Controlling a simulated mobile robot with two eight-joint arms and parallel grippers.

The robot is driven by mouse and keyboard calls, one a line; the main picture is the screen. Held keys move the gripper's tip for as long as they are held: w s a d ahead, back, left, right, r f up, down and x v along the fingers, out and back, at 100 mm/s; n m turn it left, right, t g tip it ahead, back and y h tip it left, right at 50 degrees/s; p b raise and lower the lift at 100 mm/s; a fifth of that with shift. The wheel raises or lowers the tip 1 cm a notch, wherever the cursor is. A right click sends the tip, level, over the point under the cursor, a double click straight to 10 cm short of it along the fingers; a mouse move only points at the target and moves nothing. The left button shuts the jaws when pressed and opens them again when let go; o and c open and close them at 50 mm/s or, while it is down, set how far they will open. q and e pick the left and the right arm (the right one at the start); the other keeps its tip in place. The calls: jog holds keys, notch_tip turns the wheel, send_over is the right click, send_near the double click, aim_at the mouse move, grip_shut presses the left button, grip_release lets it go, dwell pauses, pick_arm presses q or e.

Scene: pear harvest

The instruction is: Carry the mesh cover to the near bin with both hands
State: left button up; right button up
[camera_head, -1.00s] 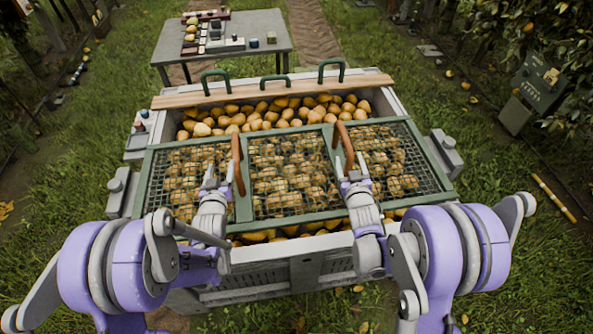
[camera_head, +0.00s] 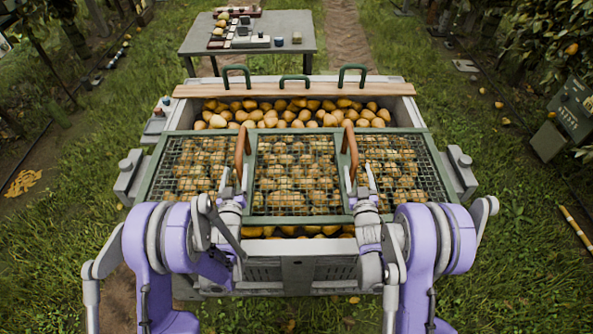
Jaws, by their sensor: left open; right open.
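The mesh cover (camera_head: 297,219), a green frame with wire mesh panels, lies across a grey bin (camera_head: 185,121) full of pears (camera_head: 290,118). Two brown curved handles stand up from it, a left handle (camera_head: 240,146) and a right handle (camera_head: 350,146). My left gripper (camera_head: 235,180) is open at the near end of the left handle. My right gripper (camera_head: 361,178) is open at the near end of the right handle. Whether either gripper touches its handle I cannot tell. My wrists hide part of the cover's near edge.
A wooden board (camera_head: 295,89) with several green handles (camera_head: 293,80) lies across the bin's far end. A grey table (camera_head: 190,44) with small items stands behind. A dark control box (camera_head: 574,108) stands at right.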

aim_at(240, 148)
pick_arm(q)
jog(key=w, duration=1)
jog(key=shift+w, duration=0.35)
pick_arm(e)
jog(key=w, duration=1)
jog(key=shift+w+a, duration=0.1)
jog(key=shift+w, duration=0.25)
pick_arm(q)
grip_shut()
pick_arm(e)
grip_shut()
